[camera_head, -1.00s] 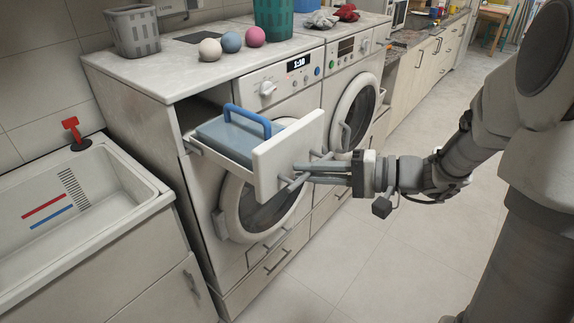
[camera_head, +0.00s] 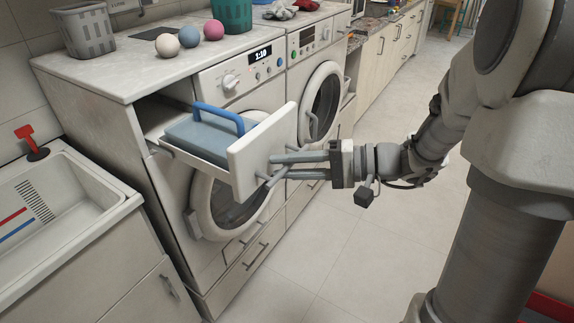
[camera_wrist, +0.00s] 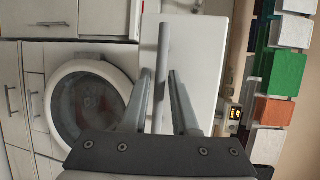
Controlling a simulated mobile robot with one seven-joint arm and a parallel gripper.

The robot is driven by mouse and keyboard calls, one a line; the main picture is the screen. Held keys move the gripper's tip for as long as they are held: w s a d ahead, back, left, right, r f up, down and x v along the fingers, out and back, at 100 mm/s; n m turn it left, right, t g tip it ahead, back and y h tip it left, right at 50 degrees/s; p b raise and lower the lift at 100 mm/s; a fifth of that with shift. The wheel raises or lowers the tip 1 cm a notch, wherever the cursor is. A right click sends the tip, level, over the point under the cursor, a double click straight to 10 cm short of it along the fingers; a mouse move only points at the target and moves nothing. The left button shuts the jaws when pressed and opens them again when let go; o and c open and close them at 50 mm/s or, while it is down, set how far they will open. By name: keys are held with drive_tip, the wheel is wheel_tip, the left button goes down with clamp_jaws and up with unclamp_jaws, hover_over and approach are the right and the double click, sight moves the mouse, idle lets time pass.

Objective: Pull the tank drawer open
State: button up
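The tank drawer (camera_head: 245,165) stands pulled well out of the top of the nearer machine. Its white front faces my arm. Inside lies a grey-blue tank (camera_head: 200,142) with a blue handle (camera_head: 212,112). A grey bar handle (camera_head: 275,177) is on the drawer front; it also shows in the wrist view as a long bar (camera_wrist: 163,60). My gripper (camera_head: 270,169) is at this bar, with one finger on each side. In the wrist view my gripper (camera_wrist: 159,75) has its fingers apart, with a gap beside the bar. Part of the bar is hidden by the fingers.
A second machine with a round door (camera_head: 322,100) stands just beyond the drawer. A sink (camera_head: 60,205) is at the left. Coloured balls (camera_head: 190,35) and a grey basket (camera_head: 85,30) sit on the worktop. The tiled floor (camera_head: 350,245) in front is clear.

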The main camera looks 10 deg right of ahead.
drive_tip(key=shift+d, duration=0.1)
drive_tip(key=p+v, duration=0.1)
drive_tip(key=v, duration=1.6)
drive_tip(key=shift+d+r, duration=0.1)
